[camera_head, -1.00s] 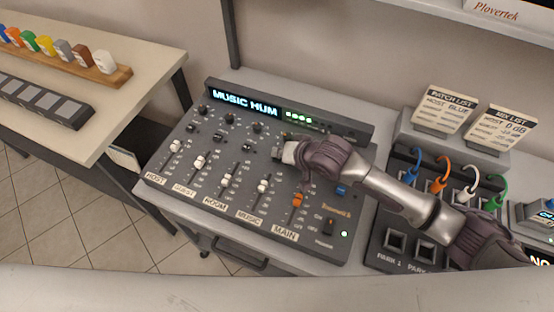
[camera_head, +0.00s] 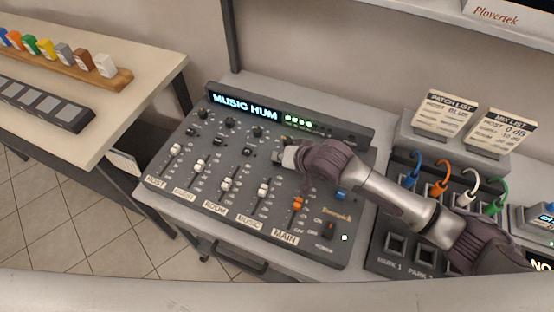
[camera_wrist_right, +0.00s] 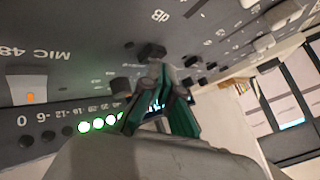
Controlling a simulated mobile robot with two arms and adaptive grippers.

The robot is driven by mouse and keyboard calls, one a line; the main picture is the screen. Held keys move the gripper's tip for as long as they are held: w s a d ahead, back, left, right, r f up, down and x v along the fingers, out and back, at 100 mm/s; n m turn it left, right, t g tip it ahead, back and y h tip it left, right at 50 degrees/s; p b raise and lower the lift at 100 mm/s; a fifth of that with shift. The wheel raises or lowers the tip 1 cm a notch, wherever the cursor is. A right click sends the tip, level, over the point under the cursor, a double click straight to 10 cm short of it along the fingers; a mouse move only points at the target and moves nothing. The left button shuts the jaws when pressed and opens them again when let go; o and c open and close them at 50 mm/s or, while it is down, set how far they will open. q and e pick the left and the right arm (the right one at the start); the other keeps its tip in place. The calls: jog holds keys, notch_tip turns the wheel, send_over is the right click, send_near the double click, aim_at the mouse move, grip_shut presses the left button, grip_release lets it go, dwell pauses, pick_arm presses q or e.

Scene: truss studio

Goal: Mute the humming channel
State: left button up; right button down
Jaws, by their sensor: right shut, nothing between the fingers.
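The grey mixing console (camera_head: 205,190) stands on the table, and its display (camera_head: 245,106) reads "MUSIC HUM". Its strips are labelled HOST, GUEST, ROOM, MUSIC (camera_head: 249,224) and MAIN. White faders sit on the channel strips, with the MUSIC fader (camera_head: 263,190) among them and an orange fader (camera_head: 298,204) on MAIN. My right gripper (camera_head: 279,156) is shut and empty at the upper part of the MUSIC strip, hiding controls there. In the right wrist view its fingertips (camera_wrist_right: 157,67) are close to a dark button (camera_wrist_right: 151,51); contact is unclear. My left gripper is out of view.
Green level lights (camera_head: 298,120) glow beside the display. A patch panel (camera_head: 410,230) with coloured cables stands right of the console, below two cards (camera_head: 450,112). A side table (camera_head: 130,105) with coloured caps on a wooden rack (camera_head: 120,80) is at left.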

jog(key=shift+f, duration=0.1)
dwell(0.3)
jog(key=shift+f, duration=0.35)
jog(key=shift+s+r+p, duration=0.1)
jog(key=shift+r+p, duration=0.2)
jog(key=shift+p, duration=0.5)
notch_tip(320, 180, up, 6)
jog(key=p, duration=0.7)
jog(key=shift+r, duration=0.15)
